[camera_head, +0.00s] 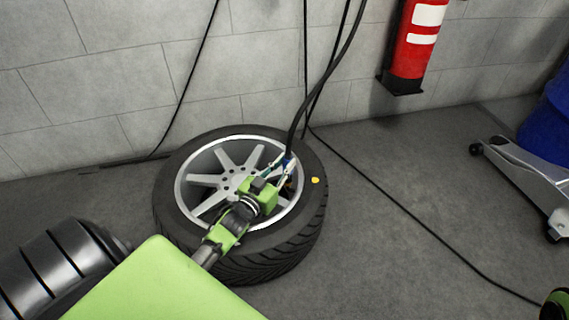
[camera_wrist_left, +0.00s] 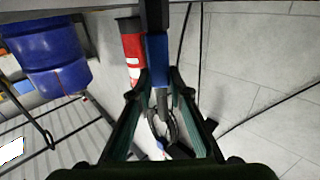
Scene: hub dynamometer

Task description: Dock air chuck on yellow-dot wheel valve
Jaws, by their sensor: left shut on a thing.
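The yellow-dot wheel (camera_head: 172,190) lies flat on the floor by the wall, with a silver spoked rim. Its yellow dot (camera_head: 315,180) shows on the right sidewall. My left gripper (camera_head: 282,168) is over the right part of the rim, shut on the air chuck (camera_head: 288,159), a small blue and dark piece with a black hose rising from it. In the left wrist view the chuck's blue body (camera_wrist_left: 157,62) stands between the fingers (camera_wrist_left: 161,80). The valve is hidden or too small to make out, and I cannot tell whether the chuck touches it.
A red fire extinguisher (camera_head: 410,45) is at the wall. A floor jack (camera_head: 520,180) and blue drum (camera_head: 548,125) stand at the right. Black hoses hang above the wheel and a cable (camera_head: 400,210) crosses the floor. The floor right of the wheel is otherwise clear.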

